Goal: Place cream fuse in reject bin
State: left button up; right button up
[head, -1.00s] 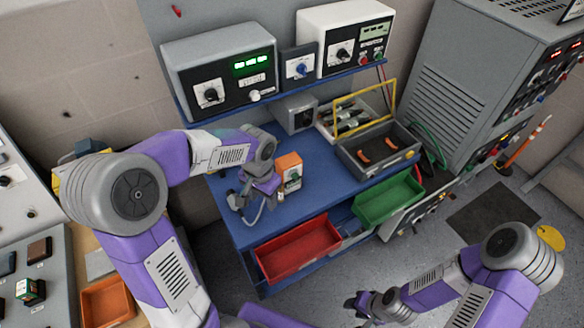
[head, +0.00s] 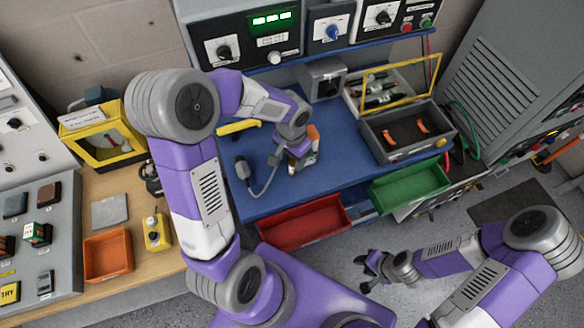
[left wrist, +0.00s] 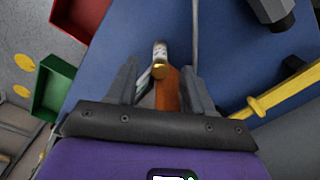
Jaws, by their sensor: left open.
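A cream fuse with a brass cap (left wrist: 160,54) shows in the left wrist view, at the end of an orange-topped tester (left wrist: 168,92), just beyond my fingers. My left gripper (left wrist: 162,82) is open, with one finger on each side of the orange part. In the head view my left gripper (head: 292,154) is low over the blue bench beside the orange tester (head: 313,133) and hides much of it and the fuse. The red bin (head: 305,236), which looks like the reject bin, hangs at the bench's front edge; no fuse shows in it. My right gripper (head: 366,272) is open and empty above the floor.
A green bin (head: 410,189) is right of the red one. A grey tray (head: 375,147) with orange-handled parts and a yellow-framed box (head: 372,98) stand at the bench's right. A corded grey probe (head: 243,168) and a yellow handle (head: 238,127) lie left of my gripper.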

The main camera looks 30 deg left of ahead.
pick_arm(q)
jog(key=shift+c, duration=0.4)
jog(key=shift+w, duration=0.1)
grip_shut()
